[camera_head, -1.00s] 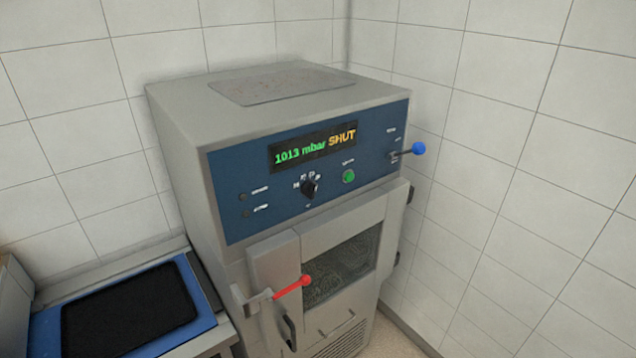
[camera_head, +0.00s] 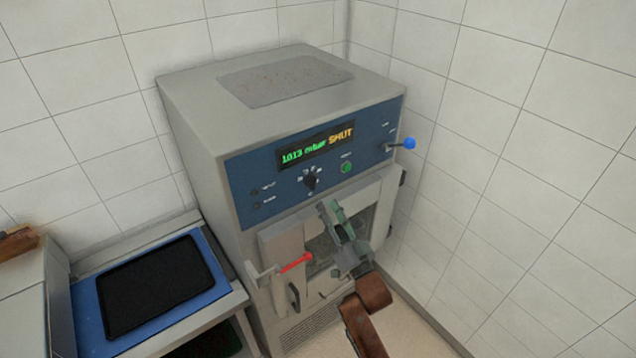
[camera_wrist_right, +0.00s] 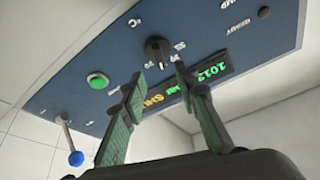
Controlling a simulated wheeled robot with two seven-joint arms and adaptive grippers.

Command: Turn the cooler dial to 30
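The black dial (camera_head: 310,181) sits on the blue front panel of the grey cooler, with small white marks around it too blurred to read. My right gripper (camera_head: 331,206) is in front of the cooler, just below and to the right of the dial, with its fingers pointing up towards the panel. In the right wrist view the dial (camera_wrist_right: 157,52) shows just beyond the two green fingertips (camera_wrist_right: 156,76), which are apart with nothing between them. I cannot tell whether they touch it. My left gripper is not in view.
The display (camera_head: 317,145) reads 1013 mbar SHUT. A green button (camera_head: 346,167) and a blue-knobbed lever (camera_head: 408,143) are to the dial's right. A red door handle (camera_head: 296,262) sticks out below. A black tray (camera_head: 155,286) lies on the left counter. Tiled wall stands close on the right.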

